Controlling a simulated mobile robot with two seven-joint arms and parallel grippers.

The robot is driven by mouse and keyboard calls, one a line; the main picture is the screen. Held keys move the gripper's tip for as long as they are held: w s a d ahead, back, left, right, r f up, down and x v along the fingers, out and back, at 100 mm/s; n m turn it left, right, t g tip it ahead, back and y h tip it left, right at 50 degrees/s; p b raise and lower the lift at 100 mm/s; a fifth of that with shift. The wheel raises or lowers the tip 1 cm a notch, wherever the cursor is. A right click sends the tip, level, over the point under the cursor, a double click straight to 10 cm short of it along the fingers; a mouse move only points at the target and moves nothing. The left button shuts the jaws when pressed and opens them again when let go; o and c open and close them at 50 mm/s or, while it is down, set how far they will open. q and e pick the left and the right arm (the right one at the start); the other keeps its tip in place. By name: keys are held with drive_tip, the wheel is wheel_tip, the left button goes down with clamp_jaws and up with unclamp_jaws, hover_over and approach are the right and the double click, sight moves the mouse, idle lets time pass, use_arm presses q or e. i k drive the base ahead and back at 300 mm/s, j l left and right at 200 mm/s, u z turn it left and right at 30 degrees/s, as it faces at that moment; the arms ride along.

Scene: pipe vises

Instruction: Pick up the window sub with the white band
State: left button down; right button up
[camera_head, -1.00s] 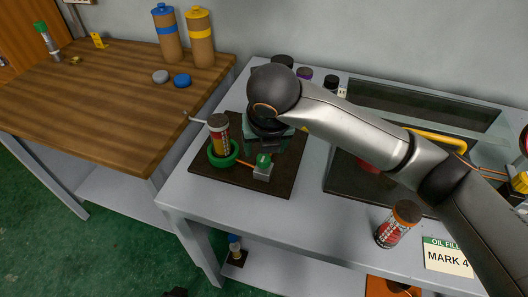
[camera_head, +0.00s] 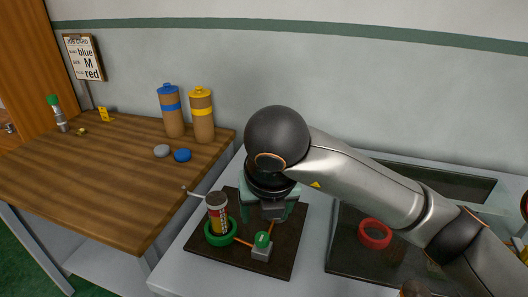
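I cannot pick out for sure a window sub with a white band. A red and yellow cylinder with a grey top (camera_head: 217,213) stands upright in a green ring (camera_head: 221,238) on a dark mat. A green-topped tube with a pale section (camera_head: 57,114) stands on the wooden table at the left. My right arm reaches in from the right, its dark wrist over the teal vise (camera_head: 249,204). My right gripper (camera_head: 273,211) points down there, mostly hidden by the wrist; its fingers and anything between them cannot be made out. My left gripper is out of view.
A small grey block with a green top (camera_head: 262,247) sits on the dark mat (camera_head: 280,258). A red ring (camera_head: 375,234) lies in a dark tray to the right. Blue-banded (camera_head: 171,112) and yellow-banded (camera_head: 202,116) canisters stand on the wooden table (camera_head: 110,180). A job card (camera_head: 84,59) hangs behind.

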sight(216, 201)
drive_tip(key=k, duration=1)
